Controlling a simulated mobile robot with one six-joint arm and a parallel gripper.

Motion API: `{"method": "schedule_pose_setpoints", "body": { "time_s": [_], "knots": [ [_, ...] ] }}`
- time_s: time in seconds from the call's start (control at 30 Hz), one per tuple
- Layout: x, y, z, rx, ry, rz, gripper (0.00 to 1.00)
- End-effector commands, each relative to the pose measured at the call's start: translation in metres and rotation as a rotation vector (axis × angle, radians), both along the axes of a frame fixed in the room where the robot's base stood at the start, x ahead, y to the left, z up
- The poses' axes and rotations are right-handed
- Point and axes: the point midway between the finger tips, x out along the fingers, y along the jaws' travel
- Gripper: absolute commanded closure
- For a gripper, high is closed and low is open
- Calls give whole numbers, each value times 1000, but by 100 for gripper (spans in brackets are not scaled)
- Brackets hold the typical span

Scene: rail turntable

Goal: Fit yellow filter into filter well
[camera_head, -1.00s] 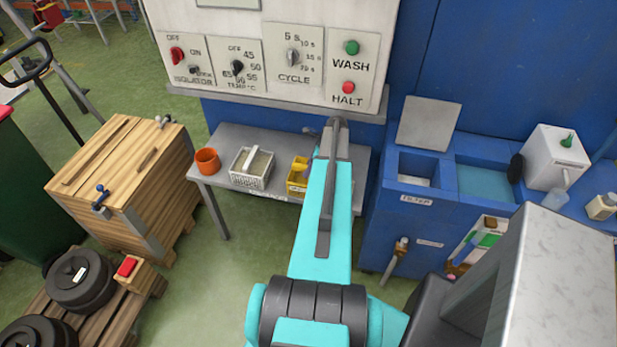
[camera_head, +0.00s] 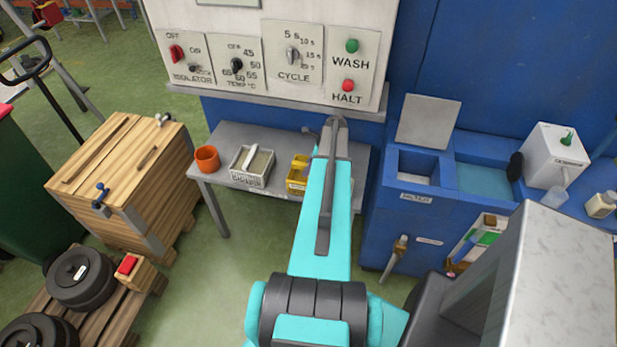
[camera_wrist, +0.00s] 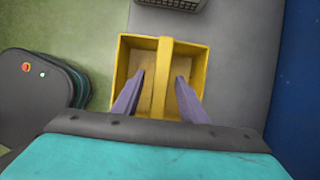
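The yellow filter (camera_head: 295,185) is an open box with a bar handle across its middle. It is on the grey side table, partly hidden behind my arm in the head view. In the wrist view the filter (camera_wrist: 197,62) lies below my gripper (camera_wrist: 160,76). The two purple-grey fingers are apart, one on each side of the handle bar, with gaps to it. The head view does not show the fingers clearly. The filter well (camera_head: 416,178) is a square opening in the blue unit at the right, marked FILTER, with its grey lid (camera_head: 428,122) raised.
On the grey table (camera_head: 228,142) stand a grey-white basket (camera_head: 243,179) and an orange cup (camera_head: 207,159). A water-filled basin (camera_head: 484,182) and a white detergent box (camera_head: 552,160) are right of the well. A wooden crate (camera_head: 125,160) stands at the left.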

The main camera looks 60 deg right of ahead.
Motion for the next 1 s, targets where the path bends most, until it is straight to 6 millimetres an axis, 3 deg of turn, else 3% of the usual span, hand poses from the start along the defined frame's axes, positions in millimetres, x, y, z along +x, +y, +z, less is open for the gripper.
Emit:
{"method": "schedule_pose_setpoints", "body": {
  "time_s": [0.67,0.9,1.0],
  "knots": [
    [0,0,-4,0,0,0,61],
    [0,0,-4,0,0,1,98],
    [0,0,-4,0,0,1,100]
  ]
}}
